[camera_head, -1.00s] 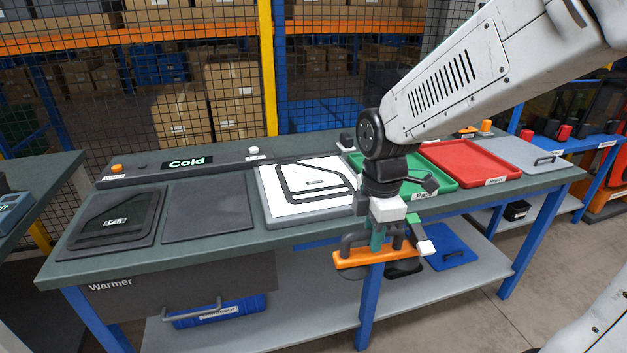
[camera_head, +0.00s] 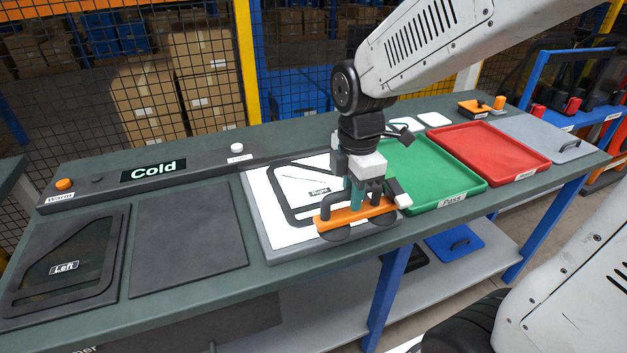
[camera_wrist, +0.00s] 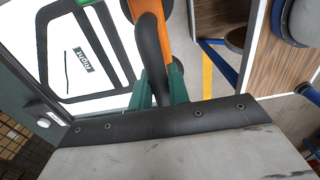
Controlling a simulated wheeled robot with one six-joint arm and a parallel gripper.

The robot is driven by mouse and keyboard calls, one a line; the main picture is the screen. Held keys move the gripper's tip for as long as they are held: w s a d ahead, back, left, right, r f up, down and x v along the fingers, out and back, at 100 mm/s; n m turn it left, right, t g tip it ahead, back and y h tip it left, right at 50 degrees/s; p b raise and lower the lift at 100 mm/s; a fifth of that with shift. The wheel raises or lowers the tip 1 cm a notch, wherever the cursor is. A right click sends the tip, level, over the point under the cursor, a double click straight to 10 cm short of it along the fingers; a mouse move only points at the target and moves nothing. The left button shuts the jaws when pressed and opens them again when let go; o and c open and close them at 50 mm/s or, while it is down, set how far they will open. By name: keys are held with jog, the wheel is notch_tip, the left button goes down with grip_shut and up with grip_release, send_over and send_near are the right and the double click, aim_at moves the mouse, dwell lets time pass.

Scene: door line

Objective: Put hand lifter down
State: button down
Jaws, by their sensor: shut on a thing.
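The hand lifter (camera_head: 336,221) is an orange bar with a black handle and dark round suction cups below. My gripper (camera_head: 357,194) is shut on its handle. In the wrist view the green fingers of my gripper (camera_wrist: 160,88) close around the black handle, beside the orange bar of the hand lifter (camera_wrist: 184,55). In the head view the lifter overlaps the front right corner of the white board (camera_head: 285,232). Whether its cups touch anything is unclear. No panel hangs from it.
A black frame panel labelled Right (camera_head: 287,208) lies on the white board. A panel labelled Left (camera_head: 35,288) lies on a dark pad at left; the dark pad beside it (camera_head: 190,240) is empty. Green (camera_head: 425,165) and red (camera_head: 495,150) trays look empty. A blue item (camera_head: 455,243) lies on the lower shelf.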

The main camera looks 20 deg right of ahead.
jog(key=shift+w+a+f, duration=0.25)
jog(key=shift+w+f, duration=0.55)
jog(key=shift+w, duration=1.9)
jog(key=shift+w+a+f, duration=0.2)
jog(key=shift+w+f, duration=0.65)
jog(key=shift+w, duration=1.8)
jog(key=shift+w+a+f, duration=0.25)
jog(key=shift+w+f, duration=0.55)
jog(key=shift+w, duration=1.9)
jog(key=shift+f, duration=0.15)
jog(key=c, duration=1.3)
grip_release()
jog(key=shift+c, duration=0.2)
